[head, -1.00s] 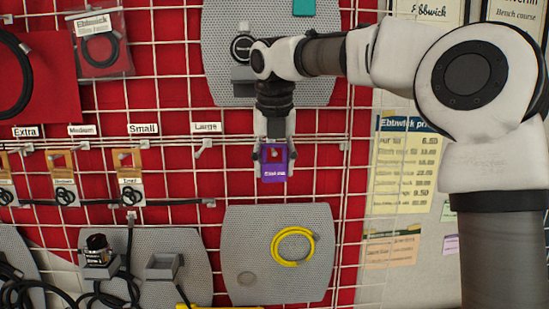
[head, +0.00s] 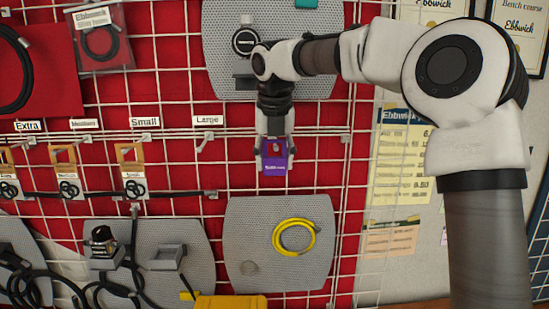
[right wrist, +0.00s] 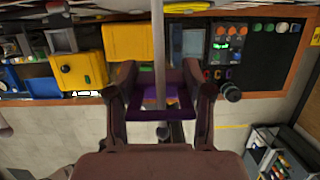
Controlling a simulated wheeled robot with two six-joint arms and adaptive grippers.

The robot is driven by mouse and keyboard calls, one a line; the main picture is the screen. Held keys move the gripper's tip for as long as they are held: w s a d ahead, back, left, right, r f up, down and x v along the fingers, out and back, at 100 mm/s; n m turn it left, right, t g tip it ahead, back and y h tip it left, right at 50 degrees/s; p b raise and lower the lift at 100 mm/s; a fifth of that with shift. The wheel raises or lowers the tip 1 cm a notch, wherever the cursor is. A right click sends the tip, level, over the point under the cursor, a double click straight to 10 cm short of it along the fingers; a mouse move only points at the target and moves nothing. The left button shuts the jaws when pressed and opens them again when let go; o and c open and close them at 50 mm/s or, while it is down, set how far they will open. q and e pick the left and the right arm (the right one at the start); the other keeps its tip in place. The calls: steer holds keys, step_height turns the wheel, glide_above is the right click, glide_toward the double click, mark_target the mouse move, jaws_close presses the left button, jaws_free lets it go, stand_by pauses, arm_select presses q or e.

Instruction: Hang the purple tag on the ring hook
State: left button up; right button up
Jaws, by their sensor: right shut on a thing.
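The purple tag (head: 275,168) hangs upright in my right gripper (head: 274,152), which points down in front of the red wire grid. The gripper is shut on the tag's upper part. In the right wrist view the purple tag (right wrist: 156,113) shows between the two fingers. A bare hook (head: 206,139) sits under the "Large" label, to the left of the tag and apart from it. Other hooks under "Small" (head: 131,144), "Medium" and "Extra" hold cards with black rings. I cannot tell which one is the ring hook. My left gripper is not in view.
A grey panel (head: 250,225) with a yellow coil (head: 294,238) is below the tag. Another grey panel (head: 215,40) with a black round part is behind my arm. Price sheets (head: 402,160) hang at right. The grid around the tag is mostly clear.

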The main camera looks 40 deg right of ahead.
steer(key=o, duration=1.1)
steer(key=v, duration=1.2)
